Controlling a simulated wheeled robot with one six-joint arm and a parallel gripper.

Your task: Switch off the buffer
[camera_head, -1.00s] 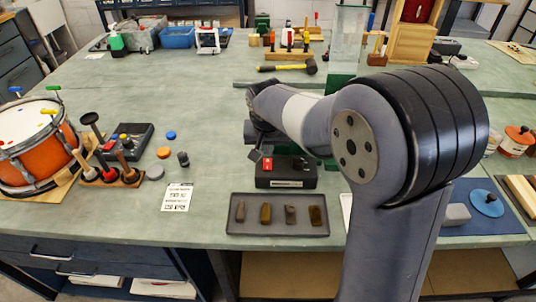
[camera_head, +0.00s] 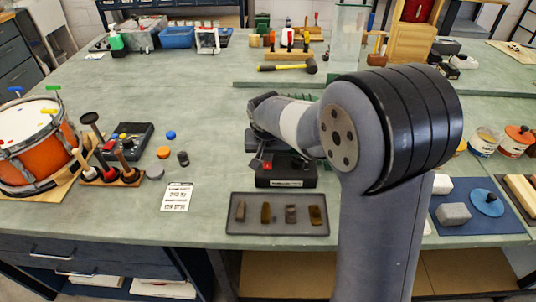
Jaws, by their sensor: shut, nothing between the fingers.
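A black box (camera_head: 288,178) with a pale label strip on its front and a small red switch (camera_head: 267,165) at its top left stands near the middle of the bench; it appears to be the buffer's base. My gripper (camera_head: 256,163) is shut and empty, pointing down just left of the red switch. I cannot tell if it touches the switch or which way the switch is set. My arm hides the back and right of the buffer.
A grey tray (camera_head: 278,227) with several small blocks lies in front of the box. A printed card (camera_head: 177,197), mallet stand (camera_head: 112,178) and orange drum (camera_head: 36,146) are left. A blue mat (camera_head: 498,222) is right. The bench between card and drum stand is partly clear.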

